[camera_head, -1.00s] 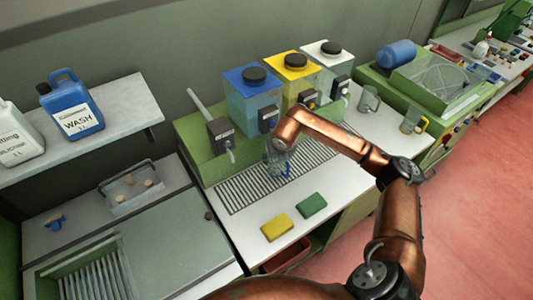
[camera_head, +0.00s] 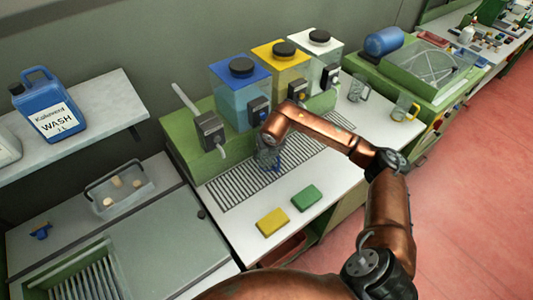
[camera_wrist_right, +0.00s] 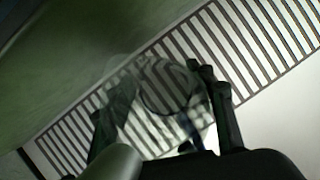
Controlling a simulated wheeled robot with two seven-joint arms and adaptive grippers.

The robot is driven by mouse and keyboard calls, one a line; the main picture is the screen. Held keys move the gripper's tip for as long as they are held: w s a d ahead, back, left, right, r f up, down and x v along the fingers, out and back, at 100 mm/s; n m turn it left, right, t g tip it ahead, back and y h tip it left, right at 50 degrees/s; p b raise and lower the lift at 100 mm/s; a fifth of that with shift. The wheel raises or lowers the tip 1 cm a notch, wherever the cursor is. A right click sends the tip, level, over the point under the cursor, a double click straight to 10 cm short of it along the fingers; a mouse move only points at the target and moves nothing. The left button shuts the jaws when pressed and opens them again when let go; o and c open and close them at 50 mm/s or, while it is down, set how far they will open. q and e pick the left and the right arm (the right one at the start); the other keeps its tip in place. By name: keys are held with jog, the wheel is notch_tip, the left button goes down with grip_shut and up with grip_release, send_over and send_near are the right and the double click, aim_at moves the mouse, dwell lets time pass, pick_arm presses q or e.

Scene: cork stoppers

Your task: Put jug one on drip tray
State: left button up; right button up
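A clear jug with a blue handle (camera_head: 269,158) is at the slatted drip tray (camera_head: 228,188), below the dispensers. My right gripper (camera_head: 268,143) is at the jug, partly hidden by my copper arm. In the right wrist view the see-through jug (camera_wrist_right: 165,100) sits between the two dark fingers (camera_wrist_right: 165,118), which appear to touch it on both sides. The tray slats show through and around the jug. Whether its base rests on the slats or hangs just above is hard to tell. My left gripper is not in view.
Blue-, yellow- and white-lidded dispensers (camera_head: 240,95) stand behind the tray on a green base. A clear jug (camera_head: 358,88) and a yellow-handled jug (camera_head: 404,108) stand to the right. Yellow (camera_head: 272,221) and green (camera_head: 306,198) sponges lie in front.

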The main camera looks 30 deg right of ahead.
jog(key=o, duration=0.4)
jog(key=shift+c, duration=0.2)
jog(key=shift+r, duration=0.5)
jog(key=v, duration=1.1)
jog(key=shift+s+r+p, duration=0.2)
jog(key=shift+s+p, duration=0.05)
jog(key=shift+p, duration=0.05)
